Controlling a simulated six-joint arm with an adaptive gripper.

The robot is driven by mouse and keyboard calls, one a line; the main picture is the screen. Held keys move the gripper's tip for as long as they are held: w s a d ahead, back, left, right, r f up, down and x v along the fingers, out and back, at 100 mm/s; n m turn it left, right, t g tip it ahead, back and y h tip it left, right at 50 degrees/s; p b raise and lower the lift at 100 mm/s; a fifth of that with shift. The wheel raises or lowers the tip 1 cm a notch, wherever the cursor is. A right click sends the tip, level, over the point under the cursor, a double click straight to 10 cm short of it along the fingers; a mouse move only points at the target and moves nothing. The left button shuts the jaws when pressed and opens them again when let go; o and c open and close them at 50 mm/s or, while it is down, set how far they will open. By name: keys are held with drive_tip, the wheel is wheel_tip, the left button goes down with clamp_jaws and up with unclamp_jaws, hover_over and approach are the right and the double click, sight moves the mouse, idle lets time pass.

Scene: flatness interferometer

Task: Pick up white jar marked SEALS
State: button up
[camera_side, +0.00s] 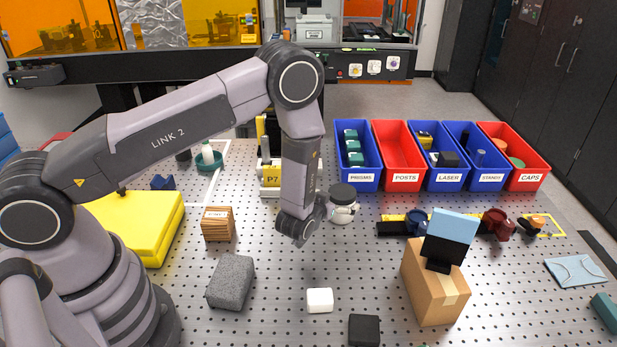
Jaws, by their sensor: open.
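A pale, rounded jar with a dark lid (342,210) stands on the perforated metal table near the middle, just right of my wrist. I cannot read any SEALS marking on it. The end of my arm, with my gripper (299,230), hangs down just left of and in front of this jar in the picture. My gripper is open. Its fingers are hard to make out from this side, and I see nothing held. I cannot tell whether it touches the jar.
Labelled red and blue bins, with the POSTS bin (399,150) among them, line the back right. A cardboard box (437,290) carries a black-and-blue item. A grey block (231,281), a white block (320,300) and a yellow case (150,218) also lie around. Dark and red parts sit right of the jar.

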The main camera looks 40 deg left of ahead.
drive_tip(key=x, duration=0.3)
drive_tip(key=shift+w+f, duration=0.1)
drive_tip(key=shift+f, duration=0.15)
drive_tip(key=shift+c, duration=0.3)
drive_tip(key=c, duration=1.2)
